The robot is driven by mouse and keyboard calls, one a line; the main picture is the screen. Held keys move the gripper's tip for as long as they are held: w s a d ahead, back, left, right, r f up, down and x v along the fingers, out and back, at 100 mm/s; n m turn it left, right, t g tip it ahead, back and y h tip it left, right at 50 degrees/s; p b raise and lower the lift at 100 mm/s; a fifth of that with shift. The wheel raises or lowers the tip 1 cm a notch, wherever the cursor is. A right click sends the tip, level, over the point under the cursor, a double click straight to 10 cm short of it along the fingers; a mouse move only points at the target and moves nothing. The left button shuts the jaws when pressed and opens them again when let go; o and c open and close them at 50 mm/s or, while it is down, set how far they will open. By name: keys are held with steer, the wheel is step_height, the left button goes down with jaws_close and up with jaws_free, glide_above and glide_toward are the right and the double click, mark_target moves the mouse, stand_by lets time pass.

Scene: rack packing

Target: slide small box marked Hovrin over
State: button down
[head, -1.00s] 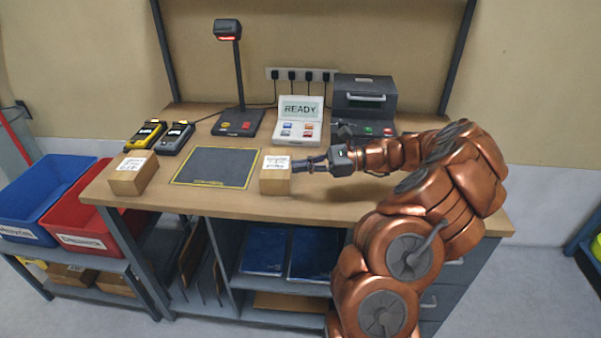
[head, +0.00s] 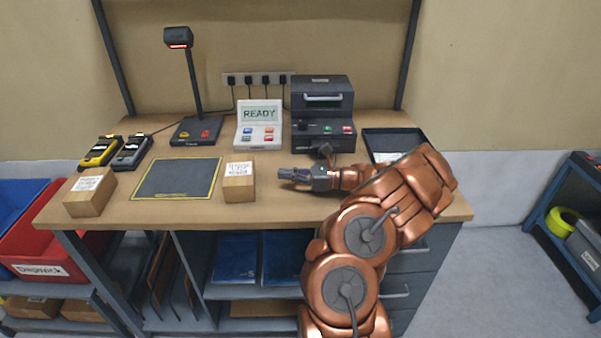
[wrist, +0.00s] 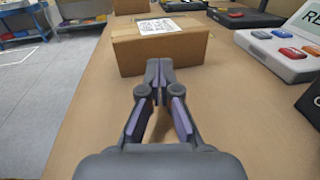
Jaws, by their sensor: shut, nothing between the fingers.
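A small cardboard box (head: 239,186) with a white label on top stands on the workbench, against the right edge of the dark yellow-edged mat (head: 176,180). A second small box (head: 90,193) with a label stands left of the mat. The label print is too small to read, so I cannot tell which is marked Hovrin. My gripper (head: 281,174) is shut and empty, low over the bench, right of the nearer box with a gap between them. In the wrist view my fingertips (wrist: 158,68) point at the side of that box (wrist: 160,52).
A console reading READY (head: 259,124), a black printer-like machine (head: 322,110) and a scanner on a stand (head: 196,130) stand behind. Two handheld devices (head: 131,151) lie at back left. A black tray (head: 392,141) lies at right. The bench front around my gripper is bare.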

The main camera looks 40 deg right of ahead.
mark_target(240, 178)
steer(key=p+x, duration=0.1)
steer(key=x, duration=0.5)
steer(key=shift+w+a, duration=0.25)
steer(key=shift+w, duration=0.05)
